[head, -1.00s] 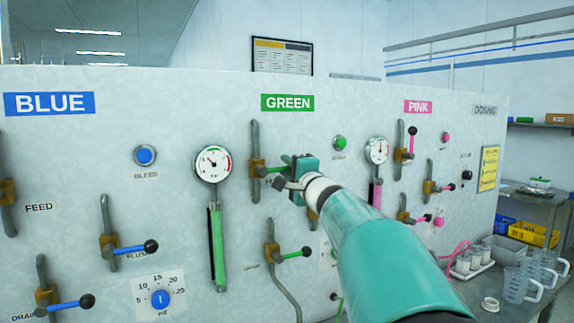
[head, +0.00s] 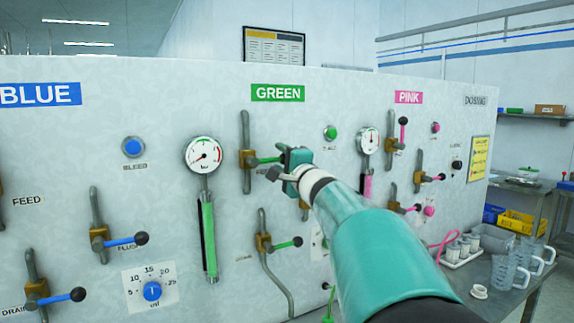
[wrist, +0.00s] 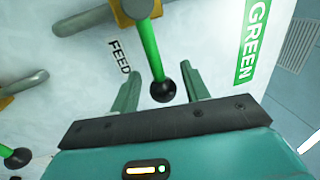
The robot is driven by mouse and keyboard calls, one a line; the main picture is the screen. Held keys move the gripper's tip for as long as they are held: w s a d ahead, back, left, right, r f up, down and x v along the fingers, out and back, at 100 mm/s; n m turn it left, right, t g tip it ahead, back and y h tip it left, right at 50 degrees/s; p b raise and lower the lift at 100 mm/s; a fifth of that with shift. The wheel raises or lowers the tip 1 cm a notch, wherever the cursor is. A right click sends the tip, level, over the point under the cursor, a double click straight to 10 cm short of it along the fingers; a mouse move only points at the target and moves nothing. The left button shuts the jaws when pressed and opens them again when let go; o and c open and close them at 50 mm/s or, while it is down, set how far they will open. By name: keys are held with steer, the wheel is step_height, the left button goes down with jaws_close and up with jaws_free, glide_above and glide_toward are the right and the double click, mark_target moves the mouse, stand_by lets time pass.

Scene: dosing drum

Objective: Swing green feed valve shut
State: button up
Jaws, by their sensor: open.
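The green feed valve (head: 247,159) is a brass body on a short vertical pipe below the GREEN sign (head: 278,93). Its green lever (head: 268,160) points right, roughly across the pipe. In the wrist view the green lever (wrist: 151,50) ends in a black ball knob (wrist: 163,89). My gripper (head: 279,168) is at the lever's end in the head view, partly hiding it. In the wrist view my open gripper (wrist: 160,88) has a finger on either side of the knob, with visible gaps. The FEED label (wrist: 120,57) shows beside the lever.
Another green-lever valve (head: 264,243) sits below, with its lever pointing right. A pressure gauge (head: 204,156) is to the left and a green button (head: 330,133) to the right. Pink-lever valves (head: 420,178) stand further right. A side table holds beakers (head: 503,267).

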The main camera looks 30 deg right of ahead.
steer(key=shift+s+a, duration=0.2)
steer(key=shift+s, duration=0.05)
steer(key=s+f, duration=0.2)
steer(key=s, duration=1)
steer(key=shift+s+f, duration=0.35)
steer(key=shift+s, duration=0.05)
steer(key=shift+a, duration=0.1)
steer(key=s+a+f+n+g+y, duration=0.4)
steer(key=a+f+n, duration=0.25)
steer(key=a, duration=0.45)
steer(key=s+a+f+n+g+y, duration=0.35)
steer(key=a+f+n+g, duration=0.2)
steer(key=a+f, duration=0.4)
steer(key=s+f+n+g+h, duration=0.5)
steer(key=s+f+n+h, duration=0.1)
steer(key=s+f, duration=0.6)
steer(key=shift+s+a+h, duration=0.4)
steer(key=shift+s+h, duration=0.15)
steer(key=shift+s, duration=0.65)
